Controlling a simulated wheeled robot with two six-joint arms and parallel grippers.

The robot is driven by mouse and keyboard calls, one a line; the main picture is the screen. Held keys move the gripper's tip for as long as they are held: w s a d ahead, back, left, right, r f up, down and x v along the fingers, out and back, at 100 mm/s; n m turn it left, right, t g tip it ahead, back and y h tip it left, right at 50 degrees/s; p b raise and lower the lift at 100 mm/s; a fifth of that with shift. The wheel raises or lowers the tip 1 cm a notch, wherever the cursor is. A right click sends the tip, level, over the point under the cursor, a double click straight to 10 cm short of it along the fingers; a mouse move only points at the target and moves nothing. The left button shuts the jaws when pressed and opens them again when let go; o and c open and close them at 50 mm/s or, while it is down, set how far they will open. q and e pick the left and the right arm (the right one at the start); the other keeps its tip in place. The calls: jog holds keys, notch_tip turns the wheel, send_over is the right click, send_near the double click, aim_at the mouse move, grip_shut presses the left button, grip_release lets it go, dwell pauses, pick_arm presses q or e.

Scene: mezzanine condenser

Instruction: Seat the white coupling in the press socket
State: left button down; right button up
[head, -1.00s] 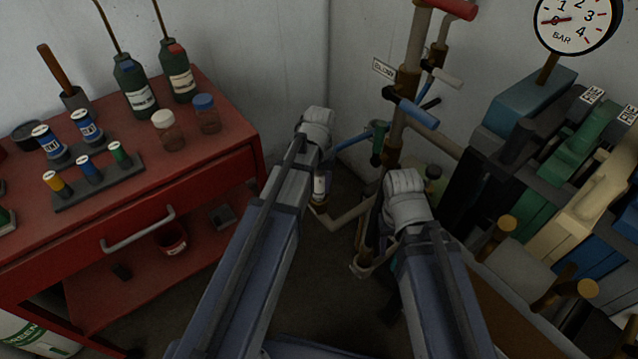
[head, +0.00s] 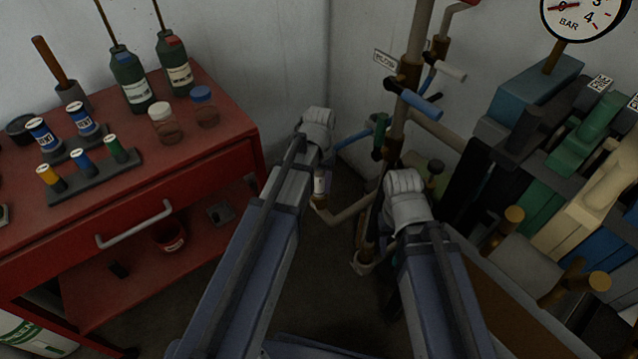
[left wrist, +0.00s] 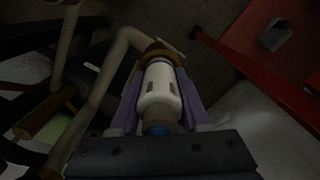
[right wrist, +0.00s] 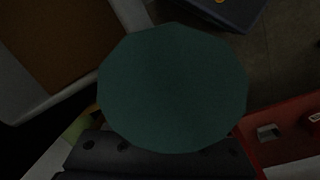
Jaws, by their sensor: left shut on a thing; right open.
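The white coupling (left wrist: 160,90) is a short cylinder with dark slots, held lengthwise between the purple fingers of my left gripper (left wrist: 160,95). Its far end meets a brass-coloured socket (left wrist: 163,52) on the end of a bent beige pipe; I cannot tell how deep it sits. A blue part shows at its near end. In the head view the coupling (head: 319,184) is a small pale piece below my left wrist, above the pipe end. My right gripper (right wrist: 160,152) is open; a large dark green disc (right wrist: 173,88) fills the view before it and hides its fingertips.
A red cart (head: 190,175) with bottles, jars and small cylinders stands at left. Upright pipework with a blue-handled valve (head: 420,103) rises between and behind my wrists. Coloured blocks (head: 590,140) and a pressure gauge (head: 580,12) are at right.

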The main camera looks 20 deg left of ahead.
aim_at(319, 172)
pick_arm(q)
jog(key=shift+f, duration=0.15)
jog(key=shift+c, duration=1.5)
grip_release()
jog(key=shift+r, duration=0.2)
notch_tip(319, 172, up, 8)
jog(key=p, duration=0.8)
jog(key=shift+f, duration=0.15)
jog(key=shift+f, duration=0.1)
jog(key=s+d+r+m+p, duration=0.2)
jog(key=s+d+r+p, duration=0.1)
jog(key=s+d, duration=0.2)
jog(key=s+d+r+m+y+p, duration=0.1)
jog(key=s+d+r+m+p, duration=0.1)
jog(key=s, duration=0.7)
jog(key=d+r+p, duration=0.1)
jog(key=d+r, duration=0.1)
jog(key=d, duration=0.1)
jog(key=shift+s+d+p, duration=0.2)
jog(key=shift+d+p, duration=0.05)
jog(key=shift+p, duration=0.05)
